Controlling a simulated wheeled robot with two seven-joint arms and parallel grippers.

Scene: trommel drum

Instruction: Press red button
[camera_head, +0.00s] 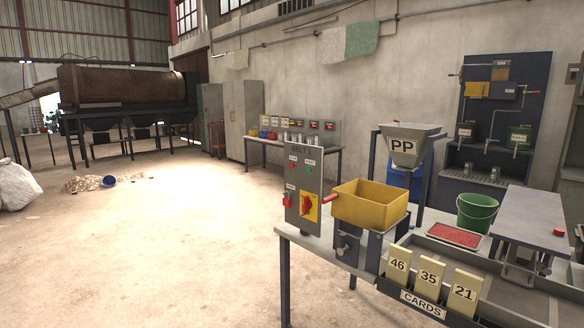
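A grey control panel labelled BELT (303,150) stands upright at the left end of the near workbench. On its upper part is a small red button (293,167), with a green button (310,169) to its right. Lower on the panel is a red rotary handle on a yellow plate (309,206), and a small red part (287,199) hangs at its left edge. Another small red object, perhaps a button (559,232), sits on the grey table (525,215) at the right. Neither of my grippers is in view.
A yellow bin (371,205) stands right of the panel. Number cards (430,277) stand in a tray at the bench front. A green bucket (477,213) and red tray (454,237) are farther right. A PP hopper (403,145) is behind. Open floor (170,235) lies left.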

